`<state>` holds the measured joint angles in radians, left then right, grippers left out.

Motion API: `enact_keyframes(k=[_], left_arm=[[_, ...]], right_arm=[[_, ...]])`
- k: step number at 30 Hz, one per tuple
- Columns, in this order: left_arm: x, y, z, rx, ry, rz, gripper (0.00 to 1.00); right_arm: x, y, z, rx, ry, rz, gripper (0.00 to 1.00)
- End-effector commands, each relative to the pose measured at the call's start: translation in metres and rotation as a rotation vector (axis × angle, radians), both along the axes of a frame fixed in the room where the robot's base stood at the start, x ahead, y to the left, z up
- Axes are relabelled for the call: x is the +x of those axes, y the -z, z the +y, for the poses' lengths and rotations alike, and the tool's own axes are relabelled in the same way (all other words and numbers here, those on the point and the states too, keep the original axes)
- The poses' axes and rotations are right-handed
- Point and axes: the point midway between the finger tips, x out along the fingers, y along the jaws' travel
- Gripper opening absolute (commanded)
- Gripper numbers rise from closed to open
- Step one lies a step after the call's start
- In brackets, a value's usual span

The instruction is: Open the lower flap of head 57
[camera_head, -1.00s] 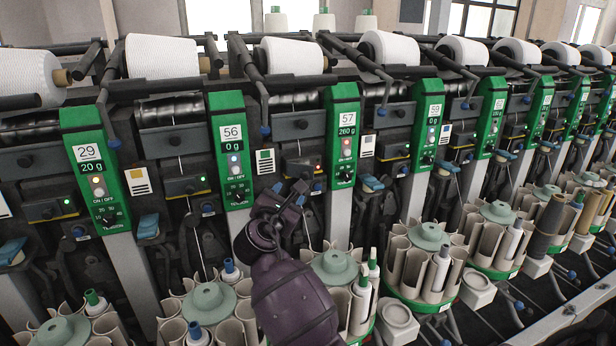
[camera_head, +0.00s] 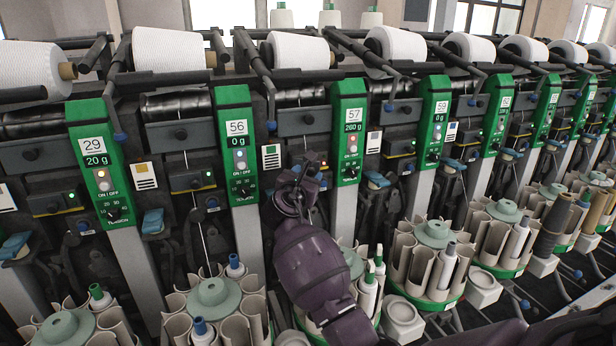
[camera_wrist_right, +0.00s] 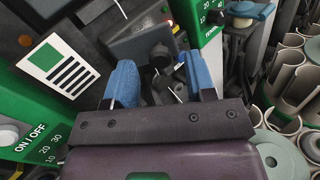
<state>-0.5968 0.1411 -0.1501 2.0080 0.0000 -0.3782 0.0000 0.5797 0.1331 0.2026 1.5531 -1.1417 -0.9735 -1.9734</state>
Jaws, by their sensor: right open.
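Head 57's green panel (camera_head: 351,135) stands upright right of centre in the head view and shows 260 g. My right gripper (camera_head: 308,172) is just left of this panel, in front of the dark lower box of the head, and largely hides it. In the right wrist view, my gripper's two blue fingertips (camera_wrist_right: 162,78) are apart, with nothing clearly held. A dark flap-like box (camera_wrist_right: 133,44) with a round black knob (camera_wrist_right: 159,55) shows just beyond and between them. I cannot tell whether the fingers touch it. My left gripper is out of view.
Head 56's panel (camera_head: 238,150) stands to the left and head 59's panel (camera_head: 433,120) to the right. A white cone (camera_head: 297,52) lies above. Bobbin magazines (camera_head: 432,262) crowd the space below. A striped label (camera_wrist_right: 58,68) is beside the box.

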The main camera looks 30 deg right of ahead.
Motion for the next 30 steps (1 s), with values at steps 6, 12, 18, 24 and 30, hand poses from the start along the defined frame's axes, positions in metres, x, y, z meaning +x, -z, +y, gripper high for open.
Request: enact_keyframes(k=[6, 12, 18, 24, 30], left_arm=[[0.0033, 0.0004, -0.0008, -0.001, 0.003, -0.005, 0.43], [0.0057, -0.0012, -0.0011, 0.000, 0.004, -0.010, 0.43], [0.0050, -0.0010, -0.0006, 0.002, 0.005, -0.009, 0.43], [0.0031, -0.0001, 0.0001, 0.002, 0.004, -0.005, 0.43], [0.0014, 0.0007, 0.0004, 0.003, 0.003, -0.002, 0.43]], right_arm=[[0.0081, 0.0001, -0.0109, 0.000, 0.000, 0.000, 0.51], [0.0087, 0.0000, -0.0118, 0.000, 0.000, 0.000, 0.51], [0.0085, 0.0000, -0.0117, 0.000, 0.000, 0.000, 0.34], [0.0085, 0.0002, -0.0116, 0.001, 0.000, 0.001, 0.03], [0.0085, 0.0002, -0.0114, 0.001, 0.001, 0.001, 0.00]])
